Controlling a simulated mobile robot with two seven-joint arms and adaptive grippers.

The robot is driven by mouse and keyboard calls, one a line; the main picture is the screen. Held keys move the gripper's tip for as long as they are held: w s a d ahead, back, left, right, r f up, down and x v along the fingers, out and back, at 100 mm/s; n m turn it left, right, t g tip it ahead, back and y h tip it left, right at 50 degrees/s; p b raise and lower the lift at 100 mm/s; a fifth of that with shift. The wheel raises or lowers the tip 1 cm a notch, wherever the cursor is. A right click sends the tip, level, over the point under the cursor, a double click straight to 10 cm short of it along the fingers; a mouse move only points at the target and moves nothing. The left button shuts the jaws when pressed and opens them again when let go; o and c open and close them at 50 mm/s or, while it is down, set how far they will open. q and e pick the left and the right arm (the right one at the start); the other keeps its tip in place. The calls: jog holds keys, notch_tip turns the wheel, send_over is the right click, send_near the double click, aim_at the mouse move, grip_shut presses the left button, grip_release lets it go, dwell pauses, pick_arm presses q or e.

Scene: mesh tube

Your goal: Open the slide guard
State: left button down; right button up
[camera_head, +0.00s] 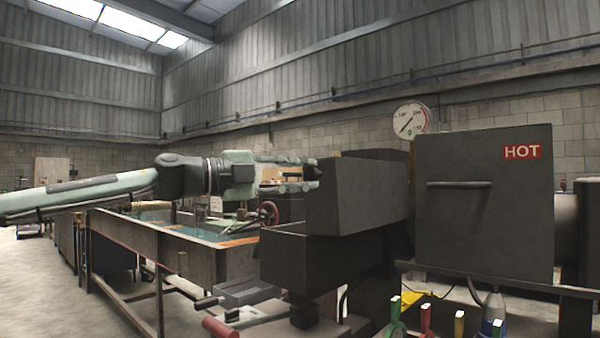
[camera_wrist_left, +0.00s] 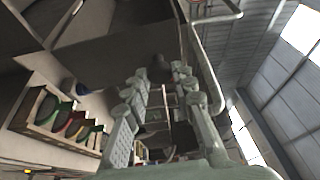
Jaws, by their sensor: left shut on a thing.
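A dark grey box-shaped guard (camera_head: 365,200), which I take for the slide guard, stands at the centre right in the head view. My left gripper (camera_head: 314,172) reaches in from the left, its fingertips at the guard's left end. In the left wrist view, my left gripper (camera_wrist_left: 163,82) has its fingers around something thin at the dark machine. It is shut on what seems to be the guard's handle, but the fingers mostly hide the grip. My right gripper is not in view.
A dark cabinet (camera_head: 485,225) with a red HOT label and a horizontal handle (camera_head: 458,184) stands to the right. Coloured-handled tools (camera_head: 425,318) stand in front of it.

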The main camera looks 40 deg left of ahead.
pick_arm(q)
jog(key=c, duration=1.3)
grip_release()
jog(key=shift+s, duration=0.1)
jog(key=shift+v, duration=5.95)
jog(key=shift+c, duration=0.3)
